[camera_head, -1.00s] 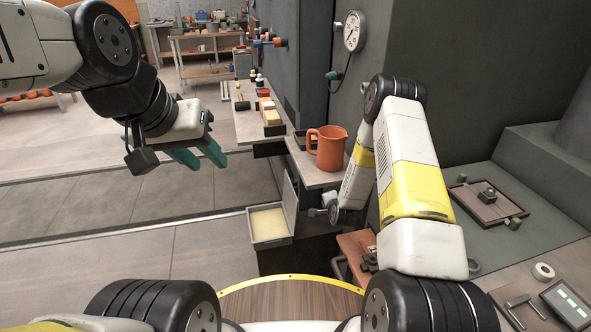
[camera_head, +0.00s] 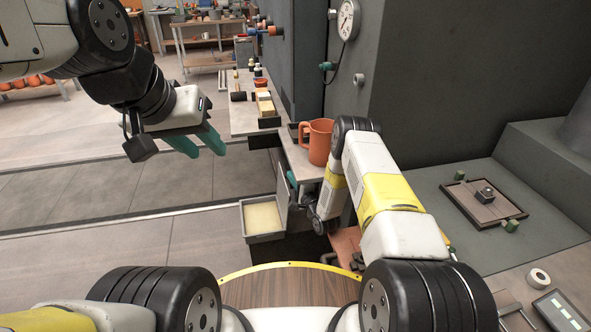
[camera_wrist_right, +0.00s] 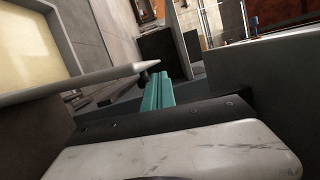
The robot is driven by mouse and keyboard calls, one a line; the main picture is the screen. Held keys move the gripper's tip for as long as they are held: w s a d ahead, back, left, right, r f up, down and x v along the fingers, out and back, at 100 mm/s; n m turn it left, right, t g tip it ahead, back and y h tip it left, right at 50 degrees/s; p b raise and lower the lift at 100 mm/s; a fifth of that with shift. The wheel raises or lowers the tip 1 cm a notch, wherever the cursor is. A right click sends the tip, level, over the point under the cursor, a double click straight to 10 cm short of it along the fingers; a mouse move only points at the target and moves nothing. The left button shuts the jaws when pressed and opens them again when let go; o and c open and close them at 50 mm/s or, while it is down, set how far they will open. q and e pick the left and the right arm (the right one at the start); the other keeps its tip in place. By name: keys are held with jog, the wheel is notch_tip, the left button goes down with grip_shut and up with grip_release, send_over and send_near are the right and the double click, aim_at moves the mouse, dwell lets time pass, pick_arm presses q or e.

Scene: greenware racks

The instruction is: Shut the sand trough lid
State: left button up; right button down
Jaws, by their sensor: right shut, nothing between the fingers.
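The sand trough (camera_head: 247,226) is a grey box of pale sand, low down in the middle of the head view. Its lid (camera_head: 283,200) stands raised, roughly upright, along the trough's right side. My right gripper (camera_head: 292,182) is shut and empty behind the lid, on the side away from the sand. In the right wrist view its teal fingers (camera_wrist_right: 157,92) lie close to the lid's edge (camera_wrist_right: 110,77); I cannot tell whether they touch. The sand (camera_wrist_right: 28,45) shows at upper left there. My left gripper (camera_head: 207,153) is open and empty over the floor at left.
An orange jug (camera_head: 320,142) stands on a shelf just above and behind my right gripper. A bench with blocks (camera_head: 264,103) runs farther back. A dark wall closes the right side. The floor left of the trough is clear.

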jog(key=shift+x, duration=1.7)
jog(key=shift+a, duration=0.1)
